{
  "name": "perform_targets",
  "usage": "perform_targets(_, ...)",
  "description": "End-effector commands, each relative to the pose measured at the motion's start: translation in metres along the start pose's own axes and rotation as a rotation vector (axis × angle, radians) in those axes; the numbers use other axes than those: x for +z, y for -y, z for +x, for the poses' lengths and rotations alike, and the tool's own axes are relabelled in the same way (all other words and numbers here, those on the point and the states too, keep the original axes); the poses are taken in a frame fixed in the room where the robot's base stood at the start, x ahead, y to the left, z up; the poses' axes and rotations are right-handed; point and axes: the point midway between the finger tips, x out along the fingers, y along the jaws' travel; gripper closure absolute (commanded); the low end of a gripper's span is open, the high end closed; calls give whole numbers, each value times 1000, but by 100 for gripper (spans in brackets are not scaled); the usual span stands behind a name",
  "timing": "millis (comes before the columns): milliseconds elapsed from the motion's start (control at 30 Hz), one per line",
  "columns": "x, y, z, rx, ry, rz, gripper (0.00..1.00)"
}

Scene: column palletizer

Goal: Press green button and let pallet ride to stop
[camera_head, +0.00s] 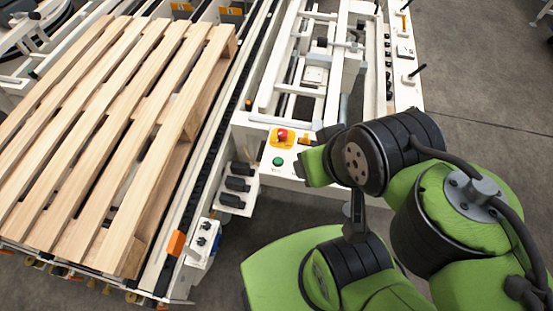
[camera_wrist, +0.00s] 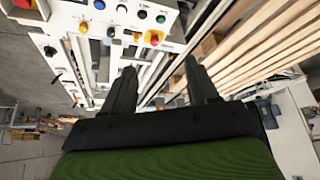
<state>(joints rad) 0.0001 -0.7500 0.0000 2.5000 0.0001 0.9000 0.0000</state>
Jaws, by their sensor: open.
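The green button (camera_head: 278,161) sits on a white panel just below a red mushroom button (camera_head: 282,135) on a yellow plate. A green button (camera_wrist: 161,19) also shows at the top of the wrist view, close to a red button on yellow (camera_wrist: 154,38). My gripper (camera_wrist: 160,72) is open and empty, its two dark fingers spread apart, with the buttons beyond the fingertips. In the head view my arm's end is just right of the green button; the fingers cannot be made out there. The wooden pallet (camera_head: 115,125) lies on the conveyor at left.
The conveyor rail (camera_head: 222,110) runs between pallet and panel. A white machine frame (camera_head: 310,60) stands behind the panel. A small switch box (camera_head: 201,243) with an orange part is at the conveyor's near end. Open floor (camera_head: 480,95) lies at right.

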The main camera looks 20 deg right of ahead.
Motion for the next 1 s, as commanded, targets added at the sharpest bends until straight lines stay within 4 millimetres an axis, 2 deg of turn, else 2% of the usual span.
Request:
perform_targets(367, 0, 0, 0, 0, 0, 0, 43)
perform_targets(733, 0, 0, 0, 0, 0, 0, 100)
perform_targets(1000, 0, 0, 0, 0, 0, 0, 100)
